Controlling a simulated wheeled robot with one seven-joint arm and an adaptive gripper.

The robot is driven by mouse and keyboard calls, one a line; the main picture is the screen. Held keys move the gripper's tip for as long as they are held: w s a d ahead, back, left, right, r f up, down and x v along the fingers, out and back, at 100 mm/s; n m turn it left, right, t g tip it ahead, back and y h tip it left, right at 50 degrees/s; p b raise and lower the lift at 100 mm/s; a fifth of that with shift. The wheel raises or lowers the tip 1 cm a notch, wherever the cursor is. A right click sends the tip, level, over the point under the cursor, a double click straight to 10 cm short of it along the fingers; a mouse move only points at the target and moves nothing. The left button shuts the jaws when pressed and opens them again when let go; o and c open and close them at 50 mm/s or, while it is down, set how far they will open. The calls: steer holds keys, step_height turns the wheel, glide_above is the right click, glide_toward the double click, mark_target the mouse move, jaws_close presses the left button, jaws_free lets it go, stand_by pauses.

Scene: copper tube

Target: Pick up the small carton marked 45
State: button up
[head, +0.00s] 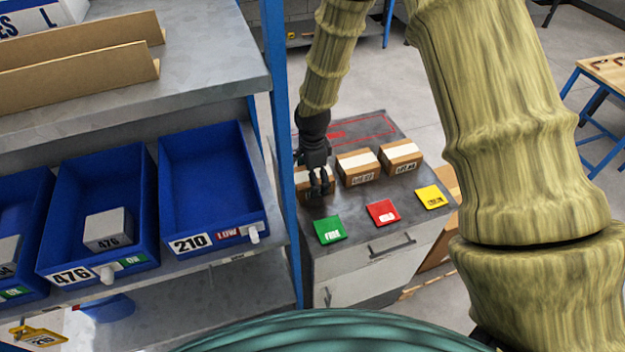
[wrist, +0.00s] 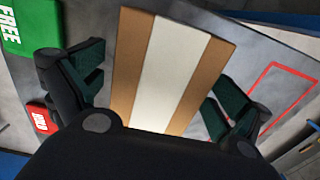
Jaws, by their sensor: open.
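Three small brown cartons with white tape stand in a row on the grey cabinet top. The left carton (head: 302,180) is partly hidden by my gripper (head: 320,183), which is above and in front of it. The middle carton (head: 358,168) and the right carton (head: 400,157) have printed front labels too small to read. In the wrist view one carton (wrist: 172,68) lies between the spread fingers of my open gripper (wrist: 160,95). No number shows on its taped top. I cannot tell which carton is marked 45.
Green (head: 330,230), red (head: 383,212) and yellow (head: 431,197) cards lie in front of the cartons. A red outline marks the cabinet top (head: 375,123) behind. A blue shelf post (head: 280,130) stands close to the left; blue bins (head: 205,190) sit on the shelf.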

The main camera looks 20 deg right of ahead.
steer(key=c, duration=1.3)
